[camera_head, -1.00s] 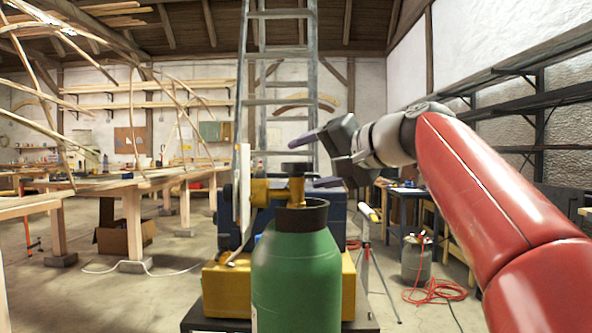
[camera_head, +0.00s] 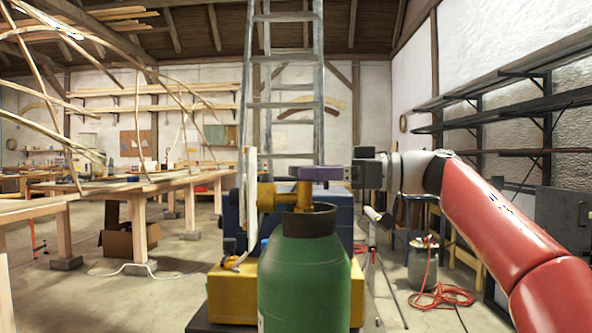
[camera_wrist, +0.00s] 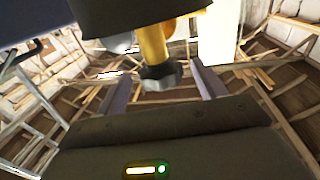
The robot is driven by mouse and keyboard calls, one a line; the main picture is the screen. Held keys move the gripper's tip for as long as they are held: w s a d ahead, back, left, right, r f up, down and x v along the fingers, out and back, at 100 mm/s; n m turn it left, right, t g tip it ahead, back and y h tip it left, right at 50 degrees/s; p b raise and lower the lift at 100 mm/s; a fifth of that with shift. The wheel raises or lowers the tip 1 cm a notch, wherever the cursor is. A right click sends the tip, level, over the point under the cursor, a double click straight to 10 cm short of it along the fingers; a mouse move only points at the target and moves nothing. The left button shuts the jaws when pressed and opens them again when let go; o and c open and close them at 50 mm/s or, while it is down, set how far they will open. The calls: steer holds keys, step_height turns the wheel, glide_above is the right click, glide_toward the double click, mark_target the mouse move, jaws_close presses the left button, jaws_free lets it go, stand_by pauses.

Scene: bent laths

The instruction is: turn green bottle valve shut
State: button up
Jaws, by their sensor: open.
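The green bottle (camera_head: 305,275) stands upright in the front middle of the head view, with a dark collar at its neck. A brass valve (camera_head: 292,192) rises from the collar. In the head view my gripper (camera_head: 322,173) reaches in from the right at valve height, and its purple finger hides the valve's dark knob. In the wrist view the knob (camera_wrist: 160,76) shows between the two spread purple fingers of my gripper (camera_wrist: 161,85), with the brass stem (camera_wrist: 153,42) and dark collar beyond. The gripper is open; gaps show on both sides of the knob.
A yellow case (camera_head: 232,293) and blue boxes stand behind the bottle. A stepladder (camera_head: 285,105) rises beyond. A workbench (camera_head: 130,187) with bent laths is at left; a grey canister (camera_head: 423,262) with red hose is on the floor at right.

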mark_target(294, 174)
steer(key=shift+w+a+p, duration=0.2)
steer(key=shift+w+a, duration=0.05)
steer(key=shift+a, duration=0.85)
steer(key=shift+w+a+p, duration=0.15)
steer(key=shift+w+a, duration=0.05)
steer(key=shift+a, duration=0.9)
steer(key=shift+c, duration=0.4)
steer(key=c, duration=0.9)
steer(key=shift+f+m+t+b, duration=0.15)
steer(key=shift+m+t+b, duration=0.25)
steer(key=shift+t+b, duration=0.45)
steer(key=m+t+h+b, duration=0.1)
steer(key=m+t+b, duration=0.1)
steer(key=b, duration=0.1)
steer(key=shift+w+f+t, duration=0.1)
steer(key=shift+t, duration=0.15)
steer(key=m+t+h+b, duration=0.2)
steer(key=t, duration=0.1)
steer(key=shift+w+d+r+m+t+h+b, duration=0.1)
steer(key=shift+w+r+m+t+h+b, duration=0.1)
steer(key=shift+m+t+h+b, duration=0.15)
steer(key=shift+w+d+r+m+t+h+b, duration=0.1)
steer(key=shift+m+t+h+b, duration=0.1)
steer(key=shift+m+t+h, duration=0.35)
steer(key=shift+w+d+m+t+h+b, duration=0.1)
steer(key=shift+m+t+h+b, duration=0.05)
steer(key=shift+m+t+h, duration=0.3)
